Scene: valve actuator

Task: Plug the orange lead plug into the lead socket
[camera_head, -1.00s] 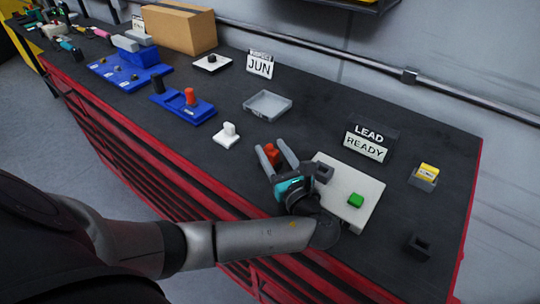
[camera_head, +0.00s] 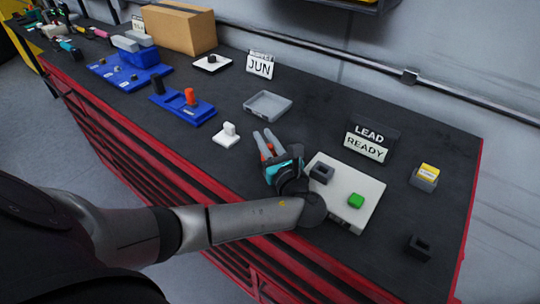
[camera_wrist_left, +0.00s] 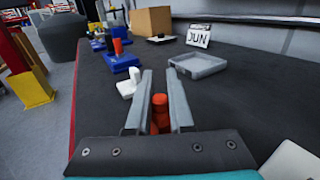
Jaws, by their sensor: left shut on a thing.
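The orange lead plug (camera_wrist_left: 160,112) is between the two grey fingers of my left gripper (camera_wrist_left: 161,100) in the left wrist view. My left gripper also shows in the head view (camera_head: 266,142), shut on the plug, with only a little orange visible between the fingers. It is just left of a white board (camera_head: 362,181). On that board is a dark grey block with an opening (camera_head: 321,173), which appears to be the lead socket. The plug is apart from this block. The plug's lower end is hidden. My right gripper is out of view.
A green button (camera_head: 356,200) sits on the white board. A LEAD READY sign (camera_head: 367,143) stands behind it. A grey tray (camera_head: 268,106), a white fixture (camera_head: 227,133) and a yellow-topped block (camera_head: 426,176) stand around. A dark holder (camera_head: 419,247) is near the right edge.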

